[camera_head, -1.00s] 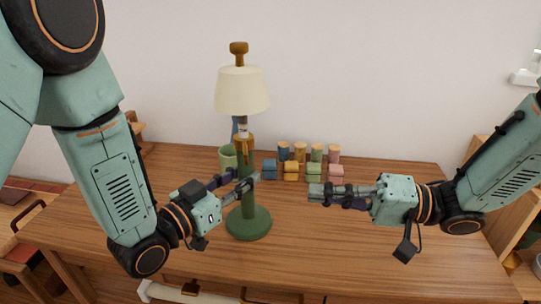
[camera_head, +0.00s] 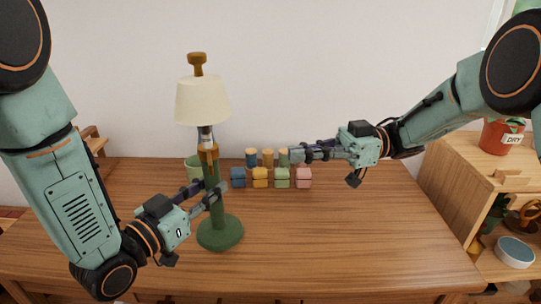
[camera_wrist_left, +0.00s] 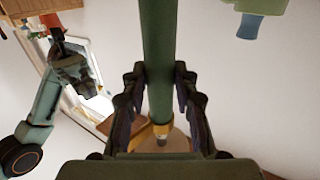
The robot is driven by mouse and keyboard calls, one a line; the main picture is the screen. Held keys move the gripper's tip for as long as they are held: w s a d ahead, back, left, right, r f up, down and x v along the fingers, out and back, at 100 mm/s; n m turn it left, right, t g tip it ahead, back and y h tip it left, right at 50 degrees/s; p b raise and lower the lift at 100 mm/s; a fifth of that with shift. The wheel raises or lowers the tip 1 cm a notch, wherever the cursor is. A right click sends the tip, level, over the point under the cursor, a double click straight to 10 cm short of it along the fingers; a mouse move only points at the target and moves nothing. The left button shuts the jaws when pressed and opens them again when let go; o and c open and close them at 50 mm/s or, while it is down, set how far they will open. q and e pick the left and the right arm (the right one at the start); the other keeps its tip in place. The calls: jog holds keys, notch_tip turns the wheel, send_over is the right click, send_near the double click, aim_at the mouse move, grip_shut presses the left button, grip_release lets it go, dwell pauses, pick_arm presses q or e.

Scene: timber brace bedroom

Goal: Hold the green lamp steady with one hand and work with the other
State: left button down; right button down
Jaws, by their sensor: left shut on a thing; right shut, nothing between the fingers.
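The green lamp (camera_head: 220,233) stands upright on the wooden table, left of the middle. It has a round green base, a green stem, a cream shade (camera_head: 203,101) and a brown knob on top. My left gripper (camera_head: 209,191) is shut on its stem, below the shade. In the left wrist view the green stem (camera_wrist_left: 158,60) runs between the two fingers. My right gripper (camera_head: 293,155) is shut and empty, to the right of the lamp, apart from it. In the picture its tips overlap the row of small objects at the back.
Blue, yellow, green and pink blocks (camera_head: 260,178) sit in a row on the table (camera_head: 330,225), with coloured cylinders (camera_head: 268,157) behind them. A green cup (camera_head: 193,168) stands behind the lamp. The table's front and right are clear. A shelf with a pot marked DRY (camera_head: 502,136) is at right.

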jog(key=x, duration=1.2)
jog(key=shift+a, duration=0.4)
jog(key=shift+s, duration=0.1)
jog(key=shift+s+a+m+t, duration=0.25)
jog(key=shift+a+m+t, duration=0.05)
jog(key=shift+a+t, duration=0.15)
jog(key=shift+s+a+m+t, duration=0.25)
jog(key=shift+a+m+t, duration=0.05)
jog(key=shift+a+t, duration=0.2)
jog(key=shift+d, duration=0.1)
pick_arm(q)
jog(key=c, duration=1)
grip_release()
pick_arm(e)
jog(key=d, duration=1.4)
jog(key=shift+w, duration=0.4)
pick_arm(q)
jog(key=shift+o, duration=0.2)
jog(key=shift+s+a, duration=0.1)
